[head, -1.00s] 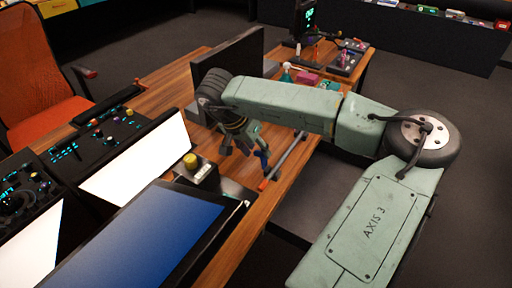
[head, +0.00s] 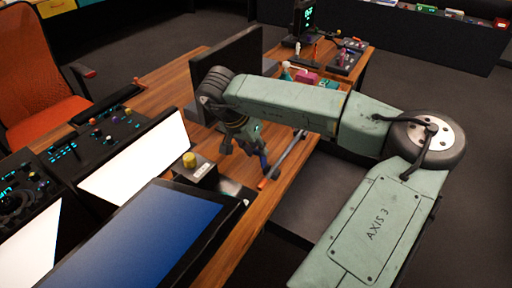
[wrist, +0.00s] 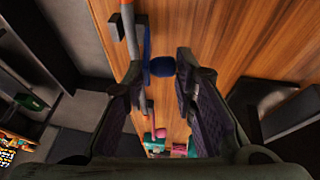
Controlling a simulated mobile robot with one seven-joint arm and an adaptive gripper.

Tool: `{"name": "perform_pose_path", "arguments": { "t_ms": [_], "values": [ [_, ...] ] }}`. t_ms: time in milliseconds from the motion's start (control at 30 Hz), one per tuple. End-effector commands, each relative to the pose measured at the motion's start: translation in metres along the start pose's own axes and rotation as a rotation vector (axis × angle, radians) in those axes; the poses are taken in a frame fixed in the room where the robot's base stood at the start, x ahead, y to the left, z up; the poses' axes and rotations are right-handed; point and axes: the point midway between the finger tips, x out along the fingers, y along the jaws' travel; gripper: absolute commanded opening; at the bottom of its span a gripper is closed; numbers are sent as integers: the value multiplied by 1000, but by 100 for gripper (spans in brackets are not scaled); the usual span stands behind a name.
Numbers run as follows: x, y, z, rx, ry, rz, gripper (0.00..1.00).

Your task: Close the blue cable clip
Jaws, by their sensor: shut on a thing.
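The blue cable clip (wrist: 161,67) sits on a thin grey bar with an orange end (wrist: 129,25) at the desk's edge. In the head view the blue clip (head: 264,161) shows just below my gripper (head: 244,146), next to the grey bar (head: 285,157). The fingers hide part of the clip, so I cannot tell if it is fully closed around the bar.
The wooden desk (head: 225,246) runs along the bar. A box with a yellow trackball (head: 190,160) and a large blue screen (head: 150,235) stand to the left. A black monitor (head: 235,60) stands behind my gripper. Small pink and teal things (head: 306,77) lie farther back.

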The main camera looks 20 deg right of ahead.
Motion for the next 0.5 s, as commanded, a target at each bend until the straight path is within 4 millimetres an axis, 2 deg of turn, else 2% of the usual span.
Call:
{"name": "perform_pose_path", "arguments": {
  "t_ms": [500],
  "values": [
    [1,2,0,28,2,-74,0]
  ]
}}
